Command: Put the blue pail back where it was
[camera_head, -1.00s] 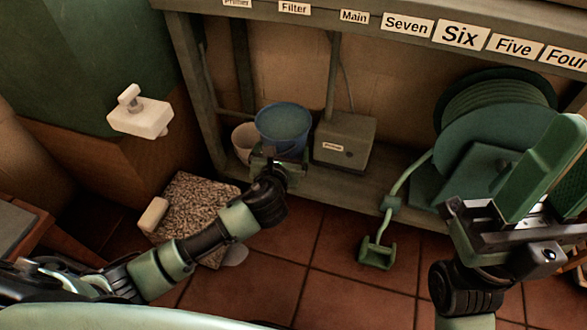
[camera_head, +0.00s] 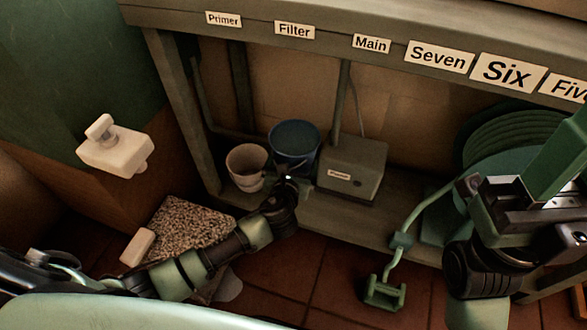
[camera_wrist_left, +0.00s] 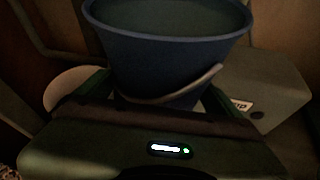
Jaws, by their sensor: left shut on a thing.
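The blue pail (camera_head: 294,142) is on or just above the low shelf under the counter, between a pale pot and a grey box. Its base is hidden behind my gripper, so I cannot tell whether it touches the shelf. My left gripper (camera_head: 290,178) is shut on the pail from the front. In the left wrist view the pail (camera_wrist_left: 165,55) looks upright between the fingers, its handle hanging down in front. My right gripper (camera_head: 555,175) is at the right edge, partly cut off, and its opening is unclear.
The pale pot (camera_head: 247,166) stands close to the pail's left, and the grey labelled box (camera_head: 352,168) close to its right. A green hose reel (camera_head: 500,170) is farther right. The counter edge with labels (camera_head: 294,30) overhangs the shelf (camera_head: 330,212). A speckled block (camera_head: 190,222) lies front left.

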